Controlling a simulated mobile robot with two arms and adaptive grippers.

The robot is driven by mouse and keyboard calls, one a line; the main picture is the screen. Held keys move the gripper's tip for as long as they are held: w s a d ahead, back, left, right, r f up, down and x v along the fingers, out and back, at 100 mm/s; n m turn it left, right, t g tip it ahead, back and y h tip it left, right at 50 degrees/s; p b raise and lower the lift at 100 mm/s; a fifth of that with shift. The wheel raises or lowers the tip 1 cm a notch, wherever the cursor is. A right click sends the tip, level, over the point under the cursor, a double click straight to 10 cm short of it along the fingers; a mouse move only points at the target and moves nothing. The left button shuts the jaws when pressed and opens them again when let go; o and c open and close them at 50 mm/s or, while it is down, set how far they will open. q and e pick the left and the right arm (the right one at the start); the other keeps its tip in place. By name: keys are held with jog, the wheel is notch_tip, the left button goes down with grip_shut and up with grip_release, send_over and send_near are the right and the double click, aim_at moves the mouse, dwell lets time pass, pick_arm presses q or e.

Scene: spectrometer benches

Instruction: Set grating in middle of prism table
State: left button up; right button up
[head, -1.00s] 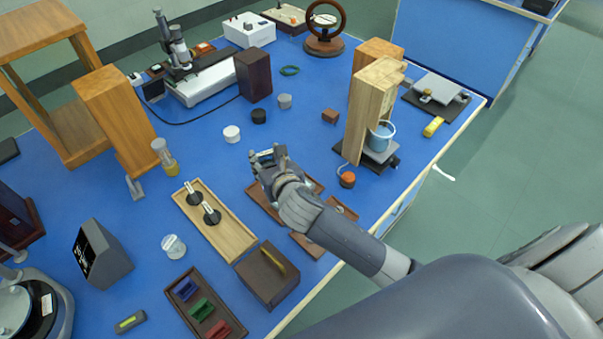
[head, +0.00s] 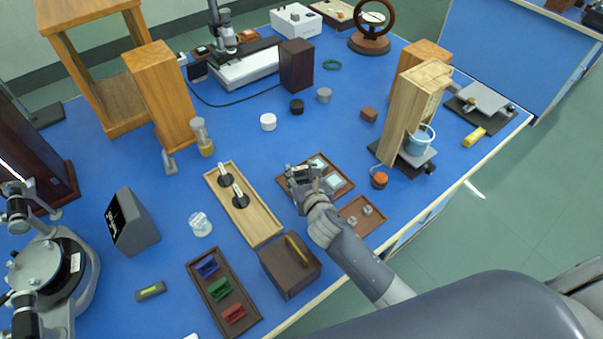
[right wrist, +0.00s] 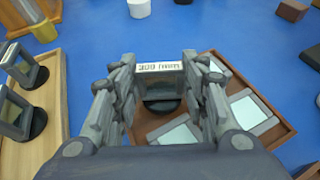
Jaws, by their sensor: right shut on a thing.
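My right gripper (head: 300,176) is shut on a grating, a small framed plate with a white label strip (right wrist: 160,67) and a round black base below it. The right wrist view shows it upright between the fingers (right wrist: 161,90). In the head view the fingers mostly hide it, over the left part of a brown tray. The prism table is the round grey plate (head: 36,266) on the spectrometer at the lower left, far left of the gripper; its top looks bare. My left gripper is not in view.
The brown tray (right wrist: 283,128) holds flat glass plates. A light wooden tray (head: 259,222) with two black-based holders stands left of the gripper. A dark box (head: 290,270), a tray of coloured pieces (head: 250,322), a glass jar (head: 200,224) and a grey display box (head: 130,222) lie towards the spectrometer.

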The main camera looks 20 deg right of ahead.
jog(key=shift+f, duration=0.1)
jog(key=o, duration=0.8)
